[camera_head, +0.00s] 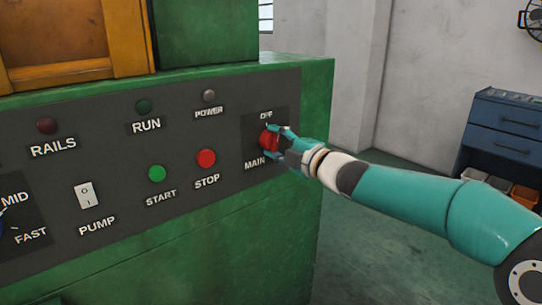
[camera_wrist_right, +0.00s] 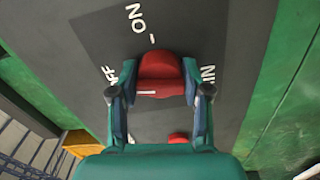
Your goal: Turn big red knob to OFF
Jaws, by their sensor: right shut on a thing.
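The big red knob (camera_head: 265,138) is on the grey control panel, between the OFF label (camera_head: 266,115) above it and the MAIN label (camera_head: 255,164) below it. My right gripper (camera_head: 277,142) is shut on the knob, and its fingers hide part of it. In the right wrist view the red knob (camera_wrist_right: 160,76) sits between the two fingers. A short white line on the knob lies sideways, towards the partly hidden OFF label at left. The ON label (camera_wrist_right: 135,18) is at the top there. My left gripper is not in view.
The red STOP button (camera_head: 206,158), green START button (camera_head: 157,173) and PUMP switch (camera_head: 86,195) are on the panel left of the knob. The green machine's edge is close to the knob's right. A blue cabinet (camera_head: 505,122) stands far right, with open floor between.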

